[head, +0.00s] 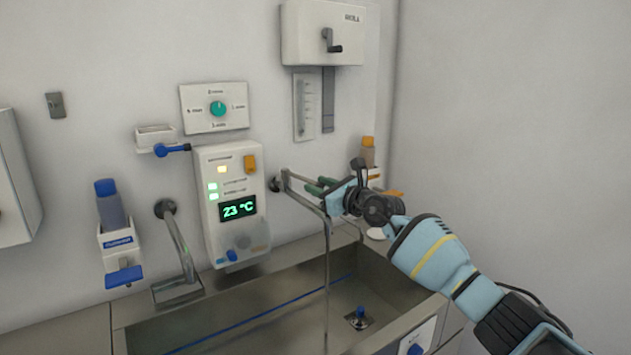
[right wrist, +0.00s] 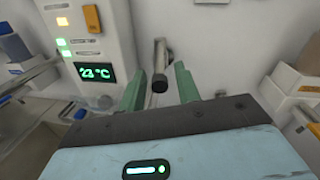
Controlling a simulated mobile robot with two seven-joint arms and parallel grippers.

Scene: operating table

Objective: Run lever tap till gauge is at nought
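A tap (head: 298,191) sticks out from the wall right of the temperature unit; its dark round end (right wrist: 160,84) shows in the right wrist view. My right gripper (head: 319,187) is at this tap. In the right wrist view my right gripper (right wrist: 159,92) has its two green fingers apart, with the tap's end in the gap; I see no clear contact. A thin vertical line (head: 327,275) runs from the tap down into the sink; I cannot tell whether it is water. A narrow scaled gauge (head: 305,105) hangs on the wall; its level is too small to read. My left gripper is out of view.
The temperature unit (head: 231,180) reads 23 °C. A second tap (head: 180,240) stands left of it. A box with a crank (head: 315,22) hangs above the gauge. A dispenser (head: 110,220) is at left.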

